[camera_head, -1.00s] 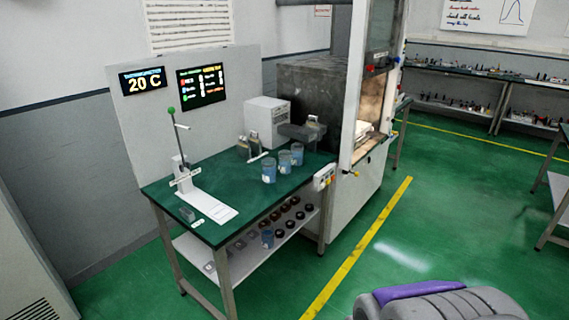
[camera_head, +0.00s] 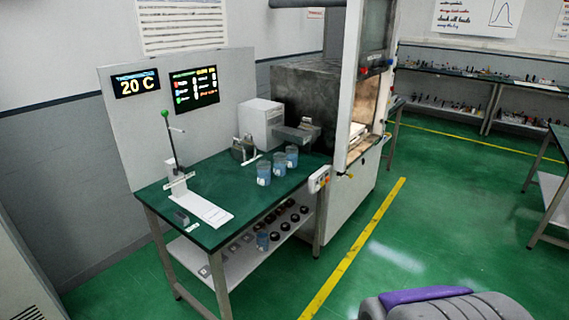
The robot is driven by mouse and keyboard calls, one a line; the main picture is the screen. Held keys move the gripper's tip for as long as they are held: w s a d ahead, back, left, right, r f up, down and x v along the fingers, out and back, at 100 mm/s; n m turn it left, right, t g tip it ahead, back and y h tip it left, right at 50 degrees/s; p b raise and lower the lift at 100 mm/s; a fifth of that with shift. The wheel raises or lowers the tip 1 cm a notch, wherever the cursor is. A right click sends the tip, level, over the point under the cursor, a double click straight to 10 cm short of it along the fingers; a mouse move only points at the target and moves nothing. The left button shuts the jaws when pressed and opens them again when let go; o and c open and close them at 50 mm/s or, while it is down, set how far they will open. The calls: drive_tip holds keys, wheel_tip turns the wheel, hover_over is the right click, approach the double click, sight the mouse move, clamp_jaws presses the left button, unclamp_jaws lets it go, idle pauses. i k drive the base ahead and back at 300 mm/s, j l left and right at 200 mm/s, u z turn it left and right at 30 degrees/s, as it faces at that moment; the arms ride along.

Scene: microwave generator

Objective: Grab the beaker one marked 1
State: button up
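Three beakers with blue contents stand upright in a row on the green-topped table: the near beaker (camera_head: 264,174), the middle beaker (camera_head: 279,163) and the far beaker (camera_head: 292,156). Each seems to have a pale label, but the numbers are too small to read, so I cannot tell which is marked 1. A grey and purple part of my own body shows at the bottom right. My gripper is not in view.
The green table (camera_head: 225,180) carries a stand with a green knob (camera_head: 165,114) and a white box device (camera_head: 261,122). Dark round items line the lower shelf (camera_head: 225,266). A tall cabinet (camera_head: 350,150) borders the table's right. Green floor with a yellow line (camera_head: 355,250) is clear in front.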

sight(280, 165)
drive_tip(key=i+l+u, duration=0.15)
drive_tip(key=i+l, duration=0.2)
drive_tip(key=i+l+u, duration=0.1)
drive_tip(key=i+l, duration=0.2)
drive_tip(key=i+l+u, duration=0.15)
drive_tip(key=i+l, duration=0.15)
drive_tip(key=l, duration=0.15)
drive_tip(key=i+l+u, duration=0.15)
drive_tip(key=i+l, duration=0.15)
drive_tip(key=i+l+u, duration=0.1)
drive_tip(key=i+l, duration=0.15)
drive_tip(key=l, duration=0.3)
drive_tip(key=i+l+u, duration=0.15)
drive_tip(key=l, duration=0.35)
drive_tip(key=i+l+u, duration=0.1)
drive_tip(key=i+l, duration=0.25)
drive_tip(key=l, duration=0.15)
drive_tip(key=i+l+u, duration=0.15)
drive_tip(key=l, duration=0.35)
